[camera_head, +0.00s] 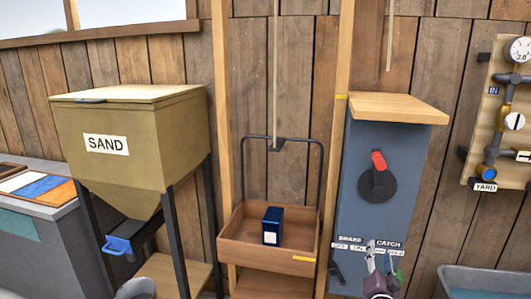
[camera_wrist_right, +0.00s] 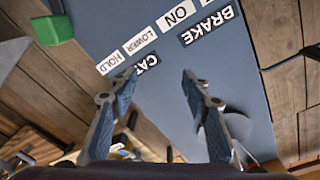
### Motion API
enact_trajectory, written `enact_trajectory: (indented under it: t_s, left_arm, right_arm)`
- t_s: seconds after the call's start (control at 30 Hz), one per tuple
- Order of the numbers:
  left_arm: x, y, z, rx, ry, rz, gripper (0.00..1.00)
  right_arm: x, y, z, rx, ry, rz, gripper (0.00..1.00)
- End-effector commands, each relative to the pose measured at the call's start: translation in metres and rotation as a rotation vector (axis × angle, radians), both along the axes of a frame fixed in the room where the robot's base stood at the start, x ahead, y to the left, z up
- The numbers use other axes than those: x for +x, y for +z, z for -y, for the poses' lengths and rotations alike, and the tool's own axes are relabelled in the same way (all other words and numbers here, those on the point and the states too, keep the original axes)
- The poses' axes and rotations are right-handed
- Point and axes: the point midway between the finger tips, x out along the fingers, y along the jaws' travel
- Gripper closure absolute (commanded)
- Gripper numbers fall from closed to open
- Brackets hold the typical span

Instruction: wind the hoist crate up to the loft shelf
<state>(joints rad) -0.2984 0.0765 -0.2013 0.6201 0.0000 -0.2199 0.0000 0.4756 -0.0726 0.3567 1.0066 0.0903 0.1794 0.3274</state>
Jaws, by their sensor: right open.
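The hoist crate (camera_head: 229,243) is an open wooden tray with a dark bail, hanging low between two wooden posts on a rope (camera_head: 275,70). A dark blue box (camera_head: 272,227) stands in it. To its right, the blue-grey winch cabinet (camera_head: 360,225) carries a black crank disc (camera_head: 377,186) with a red handle (camera_head: 378,160). Labels reading BRAKE and CATCH sit low on it. A black lever (camera_head: 336,271) is under the BRAKE label. My right gripper (camera_head: 382,252) is open and empty before the CATCH label. A green knob (camera_wrist_right: 53,29) shows in the right wrist view. The loft shelf is out of view.
A SAND hopper (camera_head: 140,180) on black legs stands left of the crate, with a blue handle (camera_head: 118,244) low on it. A gauge board (camera_head: 495,120) with valves hangs at the right. A grey-blue tub (camera_head: 455,284) is at the lower right.

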Motion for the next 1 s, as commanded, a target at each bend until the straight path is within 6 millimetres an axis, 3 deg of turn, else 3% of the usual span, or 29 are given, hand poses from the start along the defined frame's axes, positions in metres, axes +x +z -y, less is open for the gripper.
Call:
enact_trajectory:
  t_s: [0.23, 0.7, 1.0]
  left_arm:
    - [-0.001, 0.009, -0.002, 0.002, -0.001, -0.002, 0.6]
    - [-0.003, 0.053, -0.006, 0.007, 0.001, -0.005, 0.6]
    - [-0.003, 0.06, -0.005, 0.006, 0.001, -0.004, 0.6]
  right_arm:
    - [-0.007, 0.002, -0.003, 0.0, 0.0, -0.002, 0.56]
    - [-0.061, 0.0, -0.02, 0.001, 0.0, -0.002, 0.56]
    - [-0.077, -0.003, -0.025, 0.001, 0.0, 0.0, 0.56]
